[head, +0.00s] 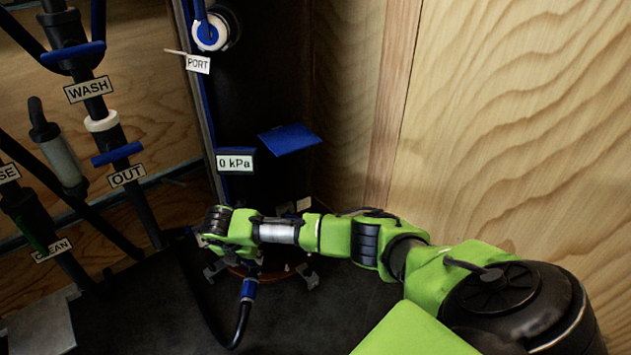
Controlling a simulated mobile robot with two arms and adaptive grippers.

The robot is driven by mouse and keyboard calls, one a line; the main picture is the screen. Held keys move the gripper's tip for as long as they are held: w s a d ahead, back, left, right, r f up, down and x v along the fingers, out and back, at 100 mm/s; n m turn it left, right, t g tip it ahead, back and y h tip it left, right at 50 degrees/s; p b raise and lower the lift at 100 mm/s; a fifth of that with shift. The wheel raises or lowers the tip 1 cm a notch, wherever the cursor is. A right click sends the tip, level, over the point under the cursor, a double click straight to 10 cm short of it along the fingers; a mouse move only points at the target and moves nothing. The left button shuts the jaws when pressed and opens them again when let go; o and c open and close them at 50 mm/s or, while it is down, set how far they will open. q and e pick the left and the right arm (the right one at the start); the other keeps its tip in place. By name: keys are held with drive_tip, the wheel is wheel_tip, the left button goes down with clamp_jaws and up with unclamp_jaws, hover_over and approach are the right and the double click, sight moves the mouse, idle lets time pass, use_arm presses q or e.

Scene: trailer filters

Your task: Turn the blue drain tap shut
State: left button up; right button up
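My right arm reaches in from the lower right, and its wrist end with the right gripper (222,246) is low at the dark cabinet, above a brown round base. The fingers are mostly hidden by the wrist, so their opening is unclear. No blue tap marked drain can be made out; the spot behind my wrist is hidden. A blue hose fitting (249,290) with a black hose shows just below the wrist. A tilted blue plate (289,139) is above the arm. My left gripper is not in view.
Pipes at left carry blue handles by the WASH label (89,89) and the OUT label (127,175). A 0 kPa display (235,161) and a PORT label (198,64) are on the cabinet edge. A wooden wall (520,120) closes the right side.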

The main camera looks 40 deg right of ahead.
drive_tip(key=shift+d+f+n+b, duration=0.15)
drive_tip(key=shift+f+n+b, duration=0.1)
drive_tip(key=shift+n+b, duration=0.45)
drive_tip(key=s+a+r+m+y+p, duration=0.1)
drive_tip(key=s+a+r+m+p, duration=0.15)
drive_tip(key=r+p, duration=0.6)
drive_tip(key=s+a+r+m+y+p, duration=0.1)
drive_tip(key=a+r+m+p, duration=0.3)
drive_tip(key=p, duration=0.7)
drive_tip(key=s+d+f+m+p, duration=0.1)
drive_tip(key=s+m+p, duration=0.5)
drive_tip(key=s+p, duration=0.6)
drive_tip(key=s+d+f+m+y+p, duration=0.1)
drive_tip(key=s+f+m+p, duration=0.2)
drive_tip(key=s+m+p, duration=0.4)
drive_tip(key=s+p, duration=0.5)
drive_tip(key=s, duration=0.2)
drive_tip(key=shift+s+d+f+p, duration=0.2)
drive_tip(key=shift+d+f+p, duration=0.05)
drive_tip(key=shift+d+p, duration=0.1)
